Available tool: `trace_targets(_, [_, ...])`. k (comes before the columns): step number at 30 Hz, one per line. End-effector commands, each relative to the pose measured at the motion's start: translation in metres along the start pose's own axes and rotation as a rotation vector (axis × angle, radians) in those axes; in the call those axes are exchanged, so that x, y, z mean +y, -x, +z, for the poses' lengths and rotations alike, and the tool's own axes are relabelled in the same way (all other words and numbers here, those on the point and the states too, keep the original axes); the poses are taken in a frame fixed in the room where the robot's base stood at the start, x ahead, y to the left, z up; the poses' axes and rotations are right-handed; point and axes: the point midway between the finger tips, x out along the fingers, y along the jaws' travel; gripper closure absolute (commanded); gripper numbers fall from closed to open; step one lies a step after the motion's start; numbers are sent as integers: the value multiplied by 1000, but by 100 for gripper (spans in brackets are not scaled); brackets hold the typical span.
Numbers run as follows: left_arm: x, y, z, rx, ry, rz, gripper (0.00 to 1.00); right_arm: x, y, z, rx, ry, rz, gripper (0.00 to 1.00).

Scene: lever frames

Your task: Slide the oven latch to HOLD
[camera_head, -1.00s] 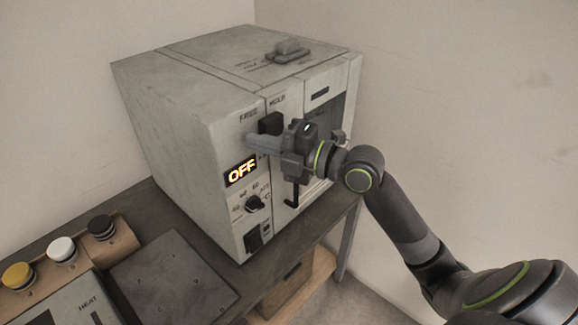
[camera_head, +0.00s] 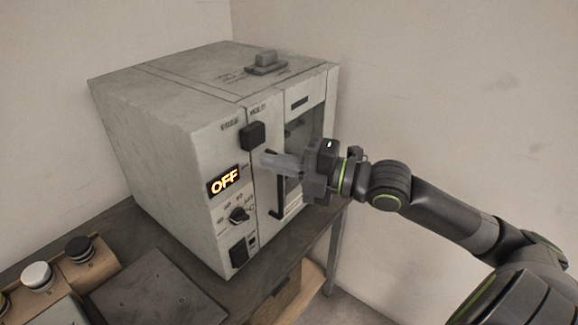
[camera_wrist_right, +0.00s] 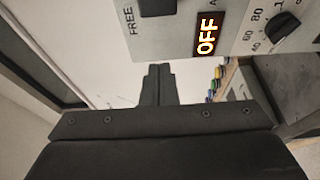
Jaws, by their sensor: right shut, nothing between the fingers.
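The oven latch (camera_head: 252,136) is a black block high on the oven front, below the FREE label (camera_head: 229,124) and HOLD label (camera_head: 258,111). It sits right of FREE, across the seam, nearly under HOLD. In the wrist view the latch (camera_wrist_right: 157,7) is cut off by the top edge, beside the FREE lettering. My right gripper (camera_head: 266,161) is shut and empty, its fingertips below and right of the latch, apparently apart from it. Its shut fingers also show in the wrist view (camera_wrist_right: 158,72). My left gripper is out of view.
The oven (camera_head: 160,125) stands on a dark bench (camera_head: 125,217). Its display (camera_head: 224,181) reads OFF above a dial (camera_head: 239,214). The black door handle (camera_head: 273,185) is close to my fingers. Buttons (camera_head: 37,276) and a flat plate (camera_head: 150,295) are at lower left.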

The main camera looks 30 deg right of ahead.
Motion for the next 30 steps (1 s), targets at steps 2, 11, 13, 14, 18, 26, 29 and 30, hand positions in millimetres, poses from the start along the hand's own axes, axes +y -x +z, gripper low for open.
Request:
trace_targets(2, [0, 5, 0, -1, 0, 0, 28, 0, 8, 2, -8, 2, -8, 100])
trace_targets(11, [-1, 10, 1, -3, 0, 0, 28, 0, 22, 0, -2, 0, -3, 100])
trace_targets(13, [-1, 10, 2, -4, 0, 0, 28, 0, 23, 0, -1, -1, -2, 100])
trace_targets(14, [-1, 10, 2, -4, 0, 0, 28, 0, 23, 0, 0, -1, -1, 100])
trace_targets(18, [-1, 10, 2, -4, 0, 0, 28, 0, 23, 0, 0, -1, 0, 100])
trace_targets(26, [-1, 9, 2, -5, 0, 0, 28, 0, 23, 0, 0, 0, -1, 100])
trace_targets(29, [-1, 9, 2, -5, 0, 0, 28, 0, 23, 0, -1, -1, -1, 100])
trace_targets(30, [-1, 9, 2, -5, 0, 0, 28, -1, 23, 2, -4, -4, -1, 100])
